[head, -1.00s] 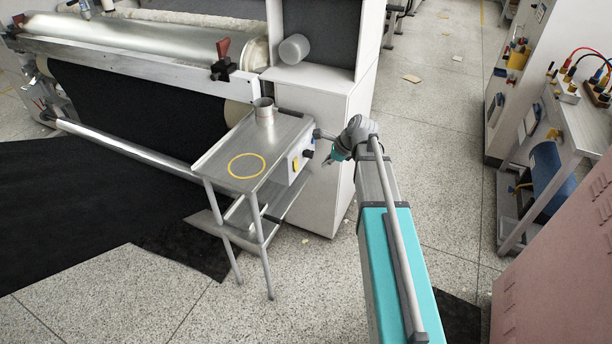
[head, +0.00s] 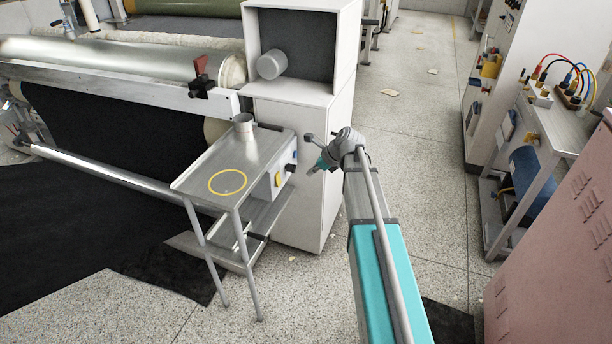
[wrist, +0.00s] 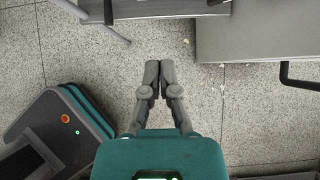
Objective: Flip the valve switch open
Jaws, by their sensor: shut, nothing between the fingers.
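A white control box (head: 270,188) with a yellow part (head: 278,180) and dark knobs is on the right side of a small metal table. I cannot tell which part is the valve switch. My gripper (wrist: 151,76) is shut and empty, with its fingertips together over bare floor in the wrist view. In the head view, my gripper (head: 318,166) is to the right of the box, apart from it, and its fingers are hard to make out.
The metal table (head: 205,172) carries a metal cup (head: 244,127) and a yellow ring (head: 227,182). A white cabinet (head: 318,195) stands behind my gripper. Open floor (head: 420,190) lies to the right.

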